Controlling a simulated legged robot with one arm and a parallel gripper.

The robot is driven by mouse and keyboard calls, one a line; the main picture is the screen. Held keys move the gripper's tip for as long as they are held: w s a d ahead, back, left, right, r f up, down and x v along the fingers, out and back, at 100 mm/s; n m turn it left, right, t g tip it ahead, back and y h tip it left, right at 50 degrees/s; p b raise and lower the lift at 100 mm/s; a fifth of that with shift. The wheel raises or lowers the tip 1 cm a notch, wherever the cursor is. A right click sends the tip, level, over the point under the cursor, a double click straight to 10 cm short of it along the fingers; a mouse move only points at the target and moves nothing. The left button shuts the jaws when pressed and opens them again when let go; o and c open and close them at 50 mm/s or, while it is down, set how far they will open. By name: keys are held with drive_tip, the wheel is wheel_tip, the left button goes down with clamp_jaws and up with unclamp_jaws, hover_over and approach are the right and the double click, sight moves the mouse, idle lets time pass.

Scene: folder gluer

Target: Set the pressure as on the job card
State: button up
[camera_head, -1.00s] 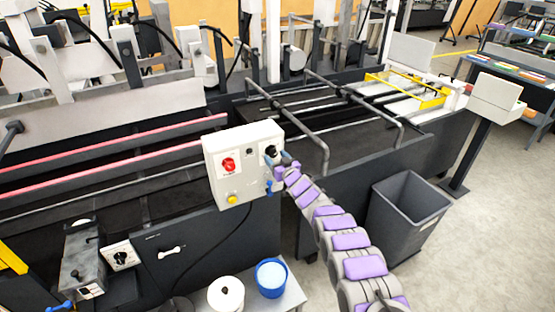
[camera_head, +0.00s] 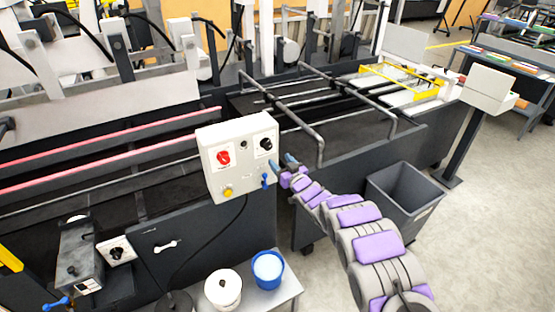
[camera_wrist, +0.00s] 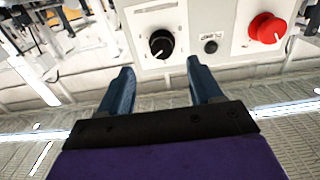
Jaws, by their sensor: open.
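A white control box (camera_head: 238,155) stands at the machine's side in the head view. Its face carries a red knob (camera_head: 223,157) at upper left, a black knob (camera_head: 265,144) with a white pointer line at upper right, a yellow button (camera_head: 227,191) and a small blue lever (camera_head: 265,181). My gripper (camera_head: 290,161) is open and empty, just right of the box, apart from the black knob. In the wrist view the black knob (camera_wrist: 161,44) lies beyond the gap between the blue fingers (camera_wrist: 157,80), its pointer toward lower left. No job card is readable.
A second dial (camera_head: 117,252) sits on the machine's lower left side. A white pot (camera_head: 223,288) and a blue-rimmed bucket (camera_head: 268,268) stand on a low shelf below the box. A grey bin (camera_head: 402,195) stands to the right. Open floor lies at the right.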

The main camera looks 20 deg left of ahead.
drive_tip(key=v, duration=0.9)
drive_tip(key=shift+d, duration=0.25)
drive_tip(key=w+d+r+m+t+h+b, duration=0.1)
drive_tip(key=w+d+r+m+h+b, duration=0.15)
drive_tip(key=d+h, duration=0.6)
drive_tip(key=s+d+r+m+g+h+b, duration=0.1)
drive_tip(key=s+d+r+m+h, duration=0.2)
drive_tip(key=d, duration=0.8)
drive_tip(key=s+d+m+g+h+b, duration=0.15)
drive_tip(key=s+d, duration=0.35)
drive_tip(key=d, duration=0.7)
drive_tip(key=s+d+m+g+h+b, duration=0.1)
drive_tip(key=s+d+m+g+h, duration=0.3)
drive_tip(key=s, duration=0.7)
drive_tip(key=s+f+n+g+y+b, duration=0.1)
drive_tip(key=s+g+y+b, duration=0.2)
drive_tip(key=s, duration=3.3)
drive_tip(key=g, duration=0.5)
drive_tip(key=shift+s, duration=0.3)
